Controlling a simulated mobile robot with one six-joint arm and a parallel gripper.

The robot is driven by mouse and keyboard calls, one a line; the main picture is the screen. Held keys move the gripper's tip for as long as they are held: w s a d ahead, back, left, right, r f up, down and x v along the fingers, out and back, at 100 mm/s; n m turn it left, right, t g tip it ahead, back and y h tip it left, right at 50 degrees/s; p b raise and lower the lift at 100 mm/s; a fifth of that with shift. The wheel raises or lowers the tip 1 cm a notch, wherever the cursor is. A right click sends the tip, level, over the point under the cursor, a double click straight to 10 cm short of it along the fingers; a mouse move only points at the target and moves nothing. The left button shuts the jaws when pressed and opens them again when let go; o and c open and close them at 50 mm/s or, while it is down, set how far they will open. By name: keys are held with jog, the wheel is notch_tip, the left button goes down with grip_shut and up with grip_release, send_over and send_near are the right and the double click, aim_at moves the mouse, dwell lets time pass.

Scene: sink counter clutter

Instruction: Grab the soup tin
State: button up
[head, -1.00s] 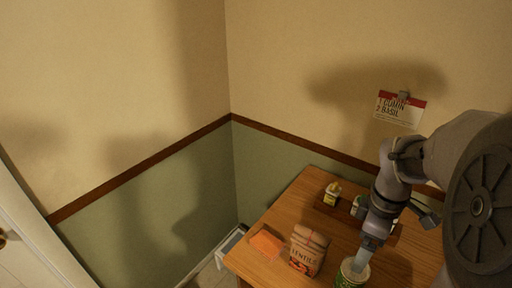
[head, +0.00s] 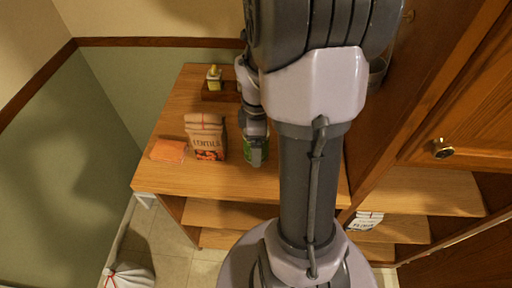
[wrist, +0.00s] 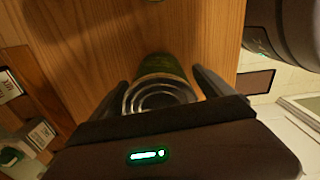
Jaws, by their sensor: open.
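The soup tin (head: 247,152) is green and stands on the wooden counter, right of the lentils bag; my gripper partly covers it in the head view. In the wrist view, the tin (wrist: 160,66) shows a silver ringed lid and a strip of green side. Its label cannot be read. My gripper (wrist: 160,80) is open, with one finger on each side of the tin. Whether either finger touches it cannot be told. In the head view my gripper (head: 257,152) points down at the tin.
A lentils bag (head: 207,143) stands close to the left of the tin. An orange sponge (head: 168,151) lies farther left. A wooden caddy (head: 218,94) with a yellow bottle (head: 214,74) is behind. A cabinet door (head: 470,110) is at right. The counter front (head: 225,180) is clear.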

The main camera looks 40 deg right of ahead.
jog(key=shift+f, duration=0.9)
jog(key=shift+r, duration=0.2)
grip_shut()
jog(key=shift+r, duration=0.15)
